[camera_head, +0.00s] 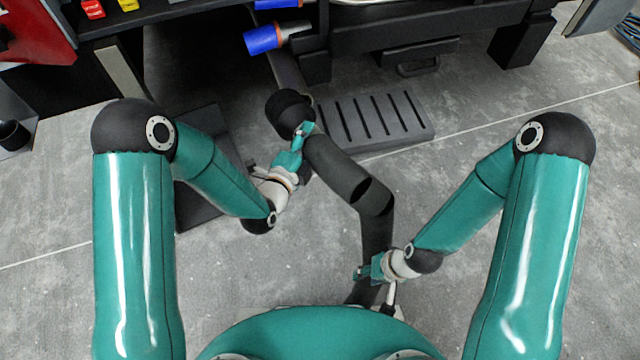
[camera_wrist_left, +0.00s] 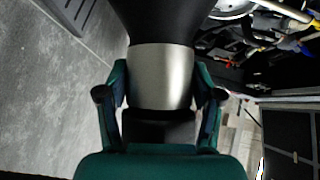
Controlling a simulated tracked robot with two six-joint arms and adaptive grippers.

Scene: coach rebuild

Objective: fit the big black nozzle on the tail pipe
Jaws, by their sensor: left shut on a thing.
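The big black nozzle (camera_head: 285,110) flares at the upper end of a thick dark hose (camera_head: 345,178) in the head view. My left gripper (camera_head: 303,129) is shut on its collar. In the left wrist view the fingers sit on both sides of a silver collar (camera_wrist_left: 163,78), with the black flare (camera_wrist_left: 172,18) beyond it. A grey-brown pipe (camera_head: 286,70), seemingly the tail pipe, slopes down to the nozzle's far edge. I cannot tell whether its end is inside the nozzle or behind it. My right gripper (camera_head: 366,272) is at the hose's lower part; its finger gap is unclear.
A grey slotted block (camera_head: 418,134) lies on the floor right of the nozzle. A dark flat panel (camera_head: 198,208) lies left of it. Blue cylinders with orange ends (camera_head: 262,40) are above, beside the dark vehicle frame (camera_head: 395,40).

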